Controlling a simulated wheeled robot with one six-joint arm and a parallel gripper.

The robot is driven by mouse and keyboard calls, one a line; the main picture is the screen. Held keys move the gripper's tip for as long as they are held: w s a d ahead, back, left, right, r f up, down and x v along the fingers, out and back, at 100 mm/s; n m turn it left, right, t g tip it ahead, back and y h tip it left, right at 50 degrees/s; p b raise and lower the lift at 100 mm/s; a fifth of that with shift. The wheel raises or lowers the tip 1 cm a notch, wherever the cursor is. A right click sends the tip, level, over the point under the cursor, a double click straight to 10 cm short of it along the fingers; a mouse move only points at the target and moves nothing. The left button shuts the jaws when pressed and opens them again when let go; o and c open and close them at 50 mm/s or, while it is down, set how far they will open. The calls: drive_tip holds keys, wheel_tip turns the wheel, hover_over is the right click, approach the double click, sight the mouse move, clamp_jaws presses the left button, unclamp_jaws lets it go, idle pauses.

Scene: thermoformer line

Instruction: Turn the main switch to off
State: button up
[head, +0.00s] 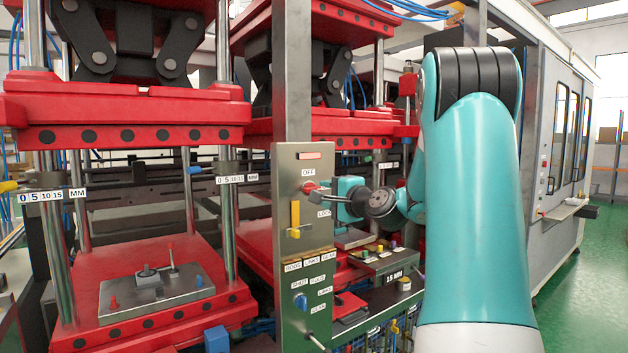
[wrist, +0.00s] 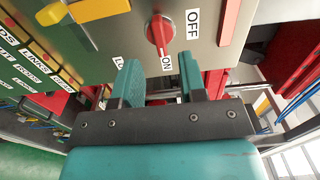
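The main switch is a red rotary knob (wrist: 159,32) on a steel panel (wrist: 105,45). An OFF label (wrist: 193,24) is beside it and an ON label (wrist: 167,62) below it in the wrist view. The knob's grip looks lengthwise toward the ON label. I cannot see contact.
A yellow lever (head: 295,215) and a blue knob (head: 301,301) are lower on the same panel. A thin rod (head: 315,341) sticks out near its bottom. Red press platens (head: 130,110) stand to the left. Open green floor (head: 590,270) lies at the right.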

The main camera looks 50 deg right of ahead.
sight(314, 188)
drive_tip(key=shift+p+x, duration=1.2)
drive_tip(key=shift+x, duration=1.85)
clamp_jaws()
